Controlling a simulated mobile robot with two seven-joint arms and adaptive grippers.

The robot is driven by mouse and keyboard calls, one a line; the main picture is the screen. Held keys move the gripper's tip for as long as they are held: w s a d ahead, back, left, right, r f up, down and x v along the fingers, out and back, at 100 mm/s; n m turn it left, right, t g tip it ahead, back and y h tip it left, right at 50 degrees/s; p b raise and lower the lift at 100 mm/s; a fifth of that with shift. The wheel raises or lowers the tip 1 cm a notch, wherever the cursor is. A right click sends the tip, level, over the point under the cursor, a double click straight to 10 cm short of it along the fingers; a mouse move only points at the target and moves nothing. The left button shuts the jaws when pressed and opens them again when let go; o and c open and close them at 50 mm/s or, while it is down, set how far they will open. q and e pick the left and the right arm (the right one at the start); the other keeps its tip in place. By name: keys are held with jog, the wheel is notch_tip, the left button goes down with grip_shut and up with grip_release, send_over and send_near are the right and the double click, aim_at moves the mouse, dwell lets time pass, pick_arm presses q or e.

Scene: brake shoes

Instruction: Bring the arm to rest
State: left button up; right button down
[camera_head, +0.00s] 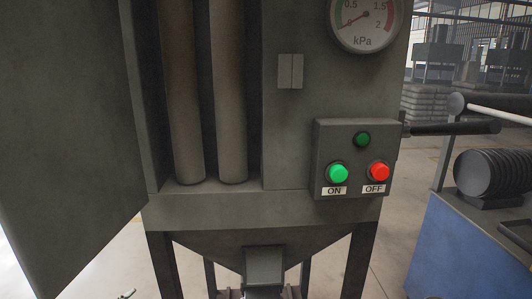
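Neither of my grippers can be made out in the head view, and no arm shows clearly. A grey machine cabinet (325,95) fills the middle of the view. Its large door (65,130) stands open on the left, and two long tubular filters (228,110) hang inside. A control box (350,133) on the front carries a green ON button (338,173), a red OFF button (379,171) and a dark green lamp (362,139) that looks unlit. The round kPa gauge (364,18) has its needle at the low end.
Below the cabinet are a hopper with a grey chute (264,265) and several legs (163,262). A blue workbench (455,255) with a dark ribbed cylinder (490,173) stands at the right. Open floor (415,195) lies between them. A small pale object at the bottom left edge is unclear.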

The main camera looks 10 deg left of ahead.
pick_arm(q)
jog(key=s+d+f+n+g+h, duration=0.1)
jog(key=s+d+f, duration=0.4)
jog(key=s+d, duration=0.6)
jog(key=s+d+f+n+g+h, duration=0.2)
jog(key=s+d+f, duration=0.3)
jog(key=s+d, duration=0.7)
jog(key=d, duration=0.2)
jog(key=shift+d+f+n+h, duration=0.15)
jog(key=shift+d+n+h, duration=0.15)
